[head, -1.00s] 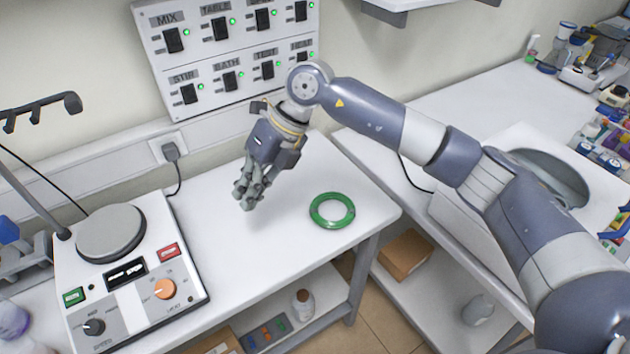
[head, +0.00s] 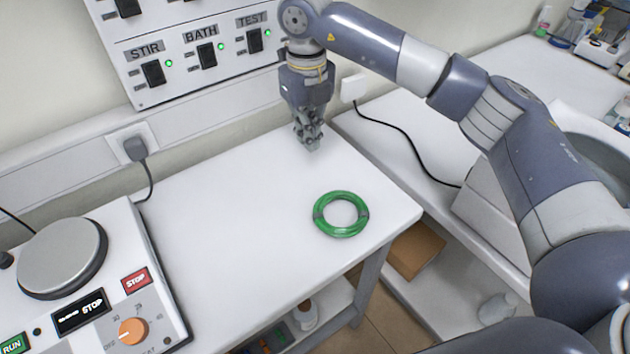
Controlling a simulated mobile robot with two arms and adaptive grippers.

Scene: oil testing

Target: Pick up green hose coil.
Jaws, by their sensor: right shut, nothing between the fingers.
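The green hose coil (head: 341,233) lies flat on the white table (head: 235,215), near its right front edge. It is a ring with dark bands at its sides and an open middle. My right gripper (head: 311,146) points down above the back of the table, behind the coil and slightly left of it in the picture. Its fingers are together and empty, apart from the coil. My left gripper is not in view.
A hotplate stirrer (head: 62,258) stands at the left of the table. A switch panel (head: 185,50) is on the wall behind. A second white bench (head: 410,135) lies to the right across a gap. The table around the coil is clear.

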